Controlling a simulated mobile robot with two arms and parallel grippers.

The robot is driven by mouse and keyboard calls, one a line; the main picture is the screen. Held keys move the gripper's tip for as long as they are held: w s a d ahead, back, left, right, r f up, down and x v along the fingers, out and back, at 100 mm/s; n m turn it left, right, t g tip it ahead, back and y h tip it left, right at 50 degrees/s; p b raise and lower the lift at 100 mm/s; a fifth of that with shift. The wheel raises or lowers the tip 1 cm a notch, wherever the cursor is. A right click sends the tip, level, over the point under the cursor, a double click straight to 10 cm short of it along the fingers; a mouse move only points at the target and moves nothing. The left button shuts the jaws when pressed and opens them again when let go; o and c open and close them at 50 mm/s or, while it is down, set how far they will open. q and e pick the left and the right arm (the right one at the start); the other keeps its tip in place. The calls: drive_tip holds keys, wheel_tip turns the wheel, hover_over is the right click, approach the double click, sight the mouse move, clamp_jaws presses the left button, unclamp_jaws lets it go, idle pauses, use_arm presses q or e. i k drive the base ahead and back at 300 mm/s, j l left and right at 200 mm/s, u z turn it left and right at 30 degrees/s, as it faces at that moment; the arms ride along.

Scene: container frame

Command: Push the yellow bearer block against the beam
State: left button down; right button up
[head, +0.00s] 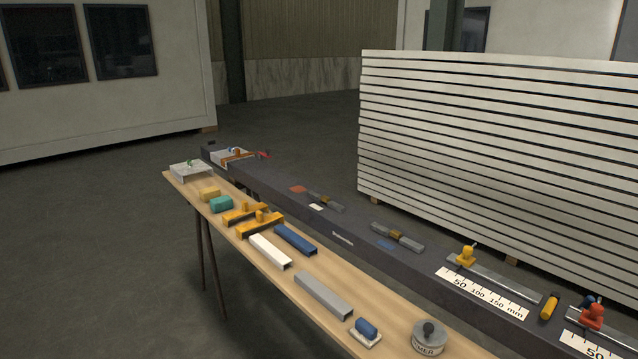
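The beam (345,212) is a long dark grey bar running from the back left to the front right, just behind a wooden table. A small yellow block (209,194) lies on the table near its far left end. Two larger orange-yellow pieces (245,213) lie further along the table. I cannot tell which of these is the bearer block. The small yellow block appears apart from the beam. Neither of my grippers is in view.
The wooden table (385,316) also holds a teal block (221,204), white, blue and grey channel pieces, a blue-handled tool (366,331) and a round tin (428,338). Clamps and scales lie on the beam. A stack of white panels (490,150) stands behind. The floor at left is clear.

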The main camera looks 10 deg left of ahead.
sight(205, 194)
drive_tip(key=i+j+z, duration=0.1)
drive_tip(key=j, duration=0.25)
drive_tip(key=i+j+z, duration=0.1)
drive_tip(key=i+j, duration=0.2)
drive_tip(key=i+j+z, duration=0.1)
drive_tip(key=j, duration=0.35)
drive_tip(key=i+j, duration=0.2)
drive_tip(key=j, duration=0.2)
drive_tip(key=i+j+z, duration=0.15)
drive_tip(key=j, duration=0.25)
drive_tip(key=i+j+z, duration=0.1)
drive_tip(key=j, duration=0.35)
drive_tip(key=i+j+z, duration=0.1)
drive_tip(key=j, duration=0.3)
drive_tip(key=i+j+z, duration=0.1)
drive_tip(key=j, duration=0.35)
drive_tip(key=i, duration=0.1)
